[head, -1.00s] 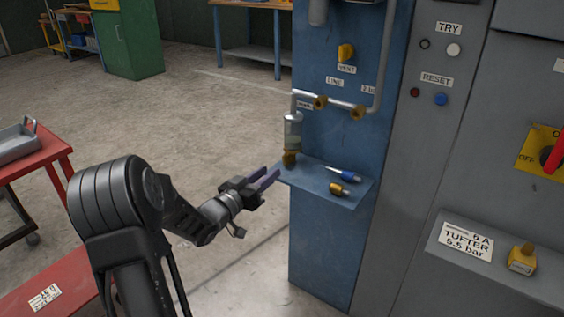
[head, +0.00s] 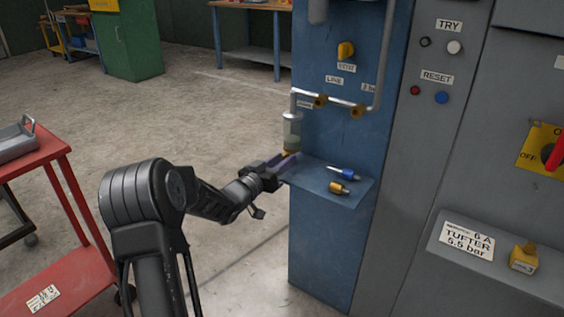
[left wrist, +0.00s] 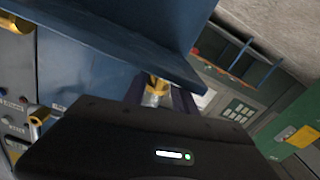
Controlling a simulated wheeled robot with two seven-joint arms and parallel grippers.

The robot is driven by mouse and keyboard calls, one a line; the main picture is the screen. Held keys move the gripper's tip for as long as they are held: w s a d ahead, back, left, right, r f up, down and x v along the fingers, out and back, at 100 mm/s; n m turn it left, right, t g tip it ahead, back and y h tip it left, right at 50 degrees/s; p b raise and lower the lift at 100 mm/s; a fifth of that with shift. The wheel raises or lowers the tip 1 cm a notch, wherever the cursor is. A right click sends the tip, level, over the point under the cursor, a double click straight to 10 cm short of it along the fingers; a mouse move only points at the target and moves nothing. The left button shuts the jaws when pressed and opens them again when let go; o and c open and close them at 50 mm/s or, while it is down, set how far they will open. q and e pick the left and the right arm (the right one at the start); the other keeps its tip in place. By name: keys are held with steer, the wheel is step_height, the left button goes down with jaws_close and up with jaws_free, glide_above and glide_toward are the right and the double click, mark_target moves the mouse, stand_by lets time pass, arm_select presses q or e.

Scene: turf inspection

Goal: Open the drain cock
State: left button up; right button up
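The drain cock, a small brass fitting (head: 289,153), sits under the clear bowl (head: 292,132) of the filter on the blue panel. My left gripper (head: 284,161) is at the cock, just above the left edge of the small blue shelf, and partly hides it. In the left wrist view the brass cock (left wrist: 157,84) shows between the two purple-grey fingers (left wrist: 160,97), which stand apart on either side of it. I cannot tell whether either finger touches it. My right gripper is not in view.
The blue shelf (head: 312,184) holds a blue-ended fitting (head: 342,173) and a brass fitting (head: 338,188). Pipes with brass joints (head: 320,101) run above. A red cart (head: 50,165) stands left. The floor between is open.

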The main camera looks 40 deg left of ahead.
arm_select(q)
jaws_close()
steer(key=shift+f+m+b, duration=0.25)
steer(key=shift+m+b, duration=0.65)
steer(key=shift+b, duration=0.25)
steer(key=shift+r+m, duration=0.15)
steer(key=shift+m, duration=0.15)
steer(key=shift+r, duration=0.1)
jaws_free()
steer(key=shift+s, duration=0.15)
